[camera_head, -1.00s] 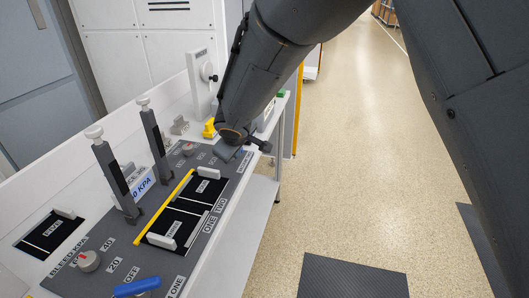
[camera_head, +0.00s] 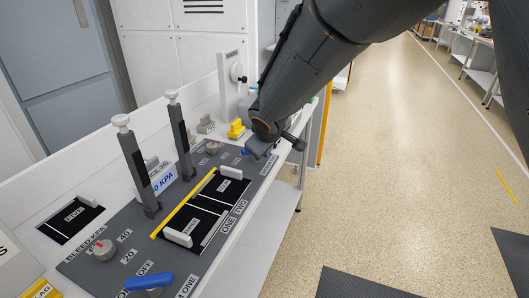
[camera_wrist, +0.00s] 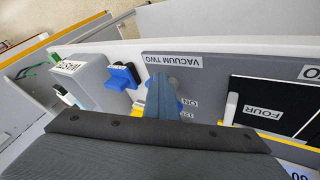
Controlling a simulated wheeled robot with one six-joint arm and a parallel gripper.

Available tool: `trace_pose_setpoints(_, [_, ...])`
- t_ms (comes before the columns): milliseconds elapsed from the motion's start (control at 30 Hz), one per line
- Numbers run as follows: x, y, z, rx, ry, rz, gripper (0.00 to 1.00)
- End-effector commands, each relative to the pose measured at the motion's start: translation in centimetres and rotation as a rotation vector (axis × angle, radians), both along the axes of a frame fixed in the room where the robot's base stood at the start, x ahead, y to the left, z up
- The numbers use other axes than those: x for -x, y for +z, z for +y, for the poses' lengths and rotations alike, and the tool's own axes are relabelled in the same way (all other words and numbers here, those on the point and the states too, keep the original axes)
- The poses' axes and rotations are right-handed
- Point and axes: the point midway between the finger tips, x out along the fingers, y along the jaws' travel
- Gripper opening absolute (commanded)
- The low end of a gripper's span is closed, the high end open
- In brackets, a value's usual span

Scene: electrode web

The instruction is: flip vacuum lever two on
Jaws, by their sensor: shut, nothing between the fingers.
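My gripper (camera_head: 264,148) is shut and empty, low over the far right end of the grey console (camera_head: 215,250). In the wrist view its narrow blue-grey fingers (camera_wrist: 160,98) reach down by the VACUUM TWO label (camera_wrist: 174,61). Vacuum lever two (camera_wrist: 180,105) shows only as bits of blue around the fingers, close to the ON label (camera_wrist: 190,103). Most of it is hidden, so I cannot tell its position or whether the fingers touch it. In the head view a bit of blue shows left of my gripper. Another blue lever (camera_head: 148,281) sits at the near end.
Two upright white-knobbed levers (camera_head: 137,160) (camera_head: 180,135) rise at the console's left. Black slots with white handles (camera_head: 178,238) and a yellow strip (camera_head: 180,208) lie between. The wrist view shows a grey box (camera_wrist: 78,78) and a bright blue part (camera_wrist: 122,76). Open floor lies right.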

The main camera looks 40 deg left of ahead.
Motion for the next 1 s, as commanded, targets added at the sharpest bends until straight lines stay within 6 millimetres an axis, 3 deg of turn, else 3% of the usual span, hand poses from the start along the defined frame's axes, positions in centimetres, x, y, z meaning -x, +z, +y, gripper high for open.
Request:
trace_pose_setpoints(33, [-0.9,0.4,-0.1,-0.007,-0.009,-0.006,0.00])
trace_pose_setpoints(633, [-1.2,0.5,-0.7,-0.009,-0.015,-0.009,0.00])
trace_pose_setpoints(967, [1.4,0.0,-3.4,-0.004,0.000,-0.005,0.00])
trace_pose_setpoints(1000, [1.4,1.2,-4.0,-0.005,-0.003,-0.006,0.00])
